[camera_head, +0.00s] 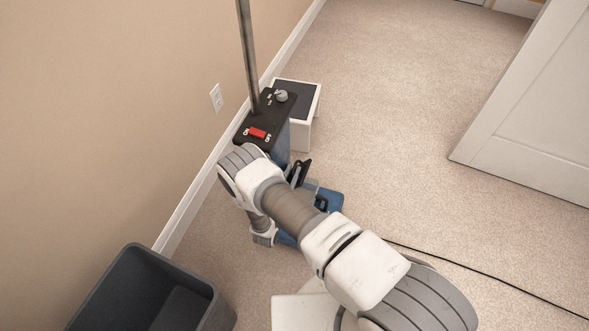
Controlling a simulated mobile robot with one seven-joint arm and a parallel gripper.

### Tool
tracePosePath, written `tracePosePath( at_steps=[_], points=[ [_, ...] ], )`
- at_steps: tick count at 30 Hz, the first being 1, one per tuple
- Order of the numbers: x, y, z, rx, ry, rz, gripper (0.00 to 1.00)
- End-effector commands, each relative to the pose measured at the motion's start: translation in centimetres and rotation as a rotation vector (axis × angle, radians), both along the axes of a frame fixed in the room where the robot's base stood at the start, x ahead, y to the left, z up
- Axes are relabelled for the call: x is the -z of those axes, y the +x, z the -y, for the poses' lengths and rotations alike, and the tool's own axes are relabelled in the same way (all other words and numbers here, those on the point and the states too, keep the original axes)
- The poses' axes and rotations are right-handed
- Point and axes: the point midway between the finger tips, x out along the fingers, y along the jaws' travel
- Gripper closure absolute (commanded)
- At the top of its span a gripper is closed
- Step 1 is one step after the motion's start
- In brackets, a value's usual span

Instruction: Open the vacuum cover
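The upright vacuum (279,139) stands by the left wall. It has a black top with a red switch (257,133), a grey knob and a tall metal pole, above a blue body. Its blue base (329,200) rests on the carpet, partly hidden by my arm. A dark part (301,172) sticks out beside the body; I cannot tell whether it belongs to the vacuum. My arm reaches from the lower right across the vacuum's front and bends down beside it.
A small white stool with a dark top (306,97) stands right behind the vacuum. A dark open bin (153,294) stands at the lower left. A black cord (470,265) runs over the carpet to the right. A white door (535,105) stands at the right.

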Motion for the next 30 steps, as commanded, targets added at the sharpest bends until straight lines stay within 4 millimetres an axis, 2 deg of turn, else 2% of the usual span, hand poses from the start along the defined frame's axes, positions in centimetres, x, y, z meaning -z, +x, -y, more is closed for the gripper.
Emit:
tracePosePath(
  at_steps=[6,16,20,30],
  points=[
    [0.1,2.0,0.8,0.000,0.000,0.000,0.75],
    [0.0,2.3,0.9,-0.001,-0.001,0.000,0.75],
    [0.0,2.3,0.9,-0.001,0.000,0.000,0.99],
    [0.0,2.2,0.9,-0.001,-0.001,-0.001,1.00]
  ],
)
